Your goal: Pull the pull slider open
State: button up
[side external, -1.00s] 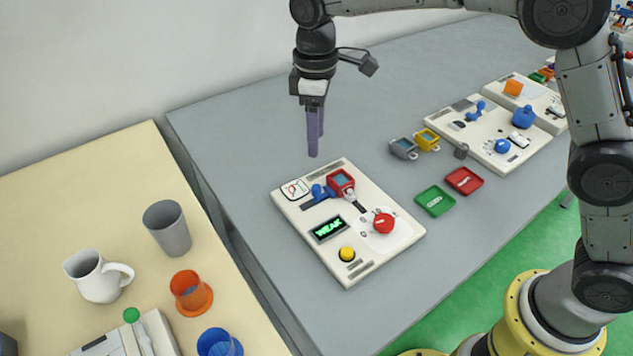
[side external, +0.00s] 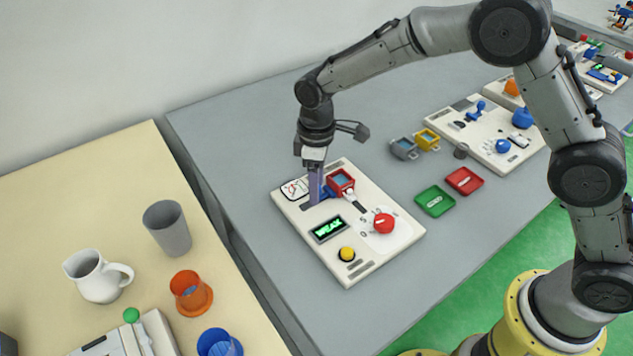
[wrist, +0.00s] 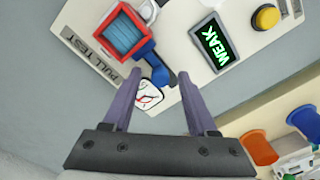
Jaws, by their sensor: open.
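The pull slider is a blue handle (side external: 327,192) on the white panel board (side external: 378,262), left of a red-framed box (side external: 341,181) with a blue-grey window. In the wrist view the blue handle (wrist: 164,88) sticks out from the red-framed box (wrist: 122,38), near the "PULL TEST" label. My gripper (side external: 315,198) points down at the board beside the handle and partly hides it. In the wrist view my gripper (wrist: 158,78) is open, with the blue handle in the gap between its fingertips. I cannot tell whether either finger touches it.
The board also bears a lit "WEAK" display (side external: 328,229), a red knob (side external: 383,223), a yellow button (side external: 346,254) and a dial gauge (side external: 294,188). Green (side external: 435,210) and red (side external: 464,190) trays lie to the right.

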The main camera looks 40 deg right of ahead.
grip_shut()
jog(key=shift+a, duration=0.1)
dwell(1.3)
